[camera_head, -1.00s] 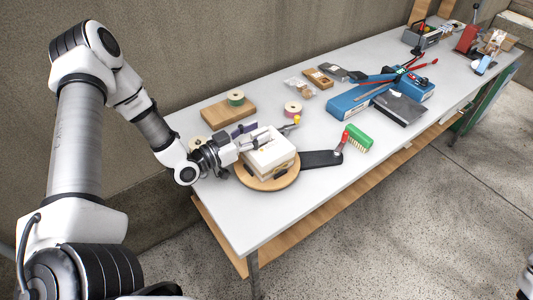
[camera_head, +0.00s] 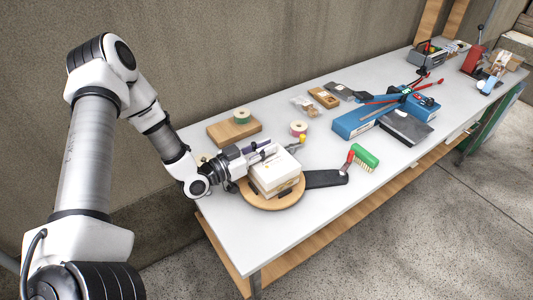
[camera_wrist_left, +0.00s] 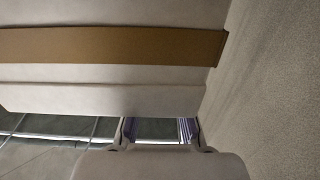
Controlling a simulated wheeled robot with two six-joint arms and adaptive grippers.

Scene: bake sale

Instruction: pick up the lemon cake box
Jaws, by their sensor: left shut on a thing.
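The lemon cake box, a white box (camera_head: 276,174), is over a round wooden board (camera_head: 270,203) at the near left of the table. In the left wrist view a white box wall with a brown band (camera_wrist_left: 110,45) fills the upper part. My left gripper (camera_head: 266,154) reaches in from the left and is shut on the box at its upper back-left side. Its purple finger pads (camera_wrist_left: 160,128) show below the box in the wrist view. I cannot tell if the box is clear of the board. My right gripper is not in view.
A black handle-like piece (camera_head: 326,178) lies right of the board. A wooden block (camera_head: 233,132) and a pink tape roll (camera_head: 298,129) lie behind. Blue boxes (camera_head: 352,122) and tools fill the middle. The table's front edge is close.

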